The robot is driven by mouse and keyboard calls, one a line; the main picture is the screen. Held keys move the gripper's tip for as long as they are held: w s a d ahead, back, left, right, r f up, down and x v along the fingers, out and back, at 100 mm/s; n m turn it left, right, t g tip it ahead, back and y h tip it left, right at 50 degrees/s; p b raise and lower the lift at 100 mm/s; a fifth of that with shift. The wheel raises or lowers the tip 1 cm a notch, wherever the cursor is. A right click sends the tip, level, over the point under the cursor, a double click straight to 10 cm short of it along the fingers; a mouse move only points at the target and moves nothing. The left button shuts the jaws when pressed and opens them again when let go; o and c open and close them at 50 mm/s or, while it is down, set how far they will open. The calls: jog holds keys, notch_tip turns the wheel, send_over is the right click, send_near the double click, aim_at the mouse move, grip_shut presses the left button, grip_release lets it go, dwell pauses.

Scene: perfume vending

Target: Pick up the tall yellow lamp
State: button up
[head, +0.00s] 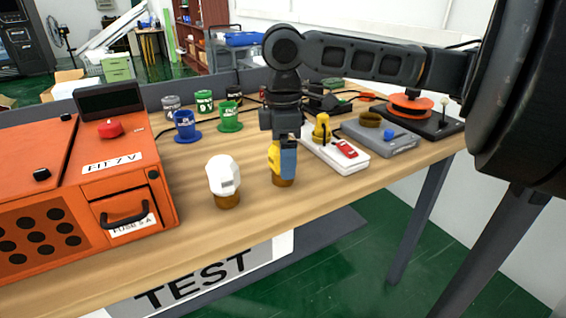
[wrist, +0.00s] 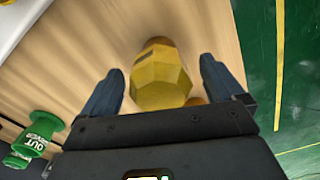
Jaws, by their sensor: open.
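The tall yellow lamp (head: 274,158) stands on the wooden table, partly hidden behind my gripper in the head view. Its brown base (head: 283,182) shows below the fingers. In the wrist view the faceted yellow top of the lamp (wrist: 160,78) lies between my two fingers, with a gap on each side. My gripper (head: 285,160) points down over the lamp and is open, with its fingers on either side of it. My gripper also shows in the wrist view (wrist: 160,92).
A white lamp (head: 222,175) with a brown base stands to the left. An orange fuse box (head: 120,215) fills the table's left side. A white device (head: 335,155) with a small yellow part and red switch is close on the right. Green (head: 230,118) and blue (head: 186,127) sockets stand behind.

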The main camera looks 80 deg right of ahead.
jog(key=shift+f, duration=0.95)
jog(key=c, duration=1.2)
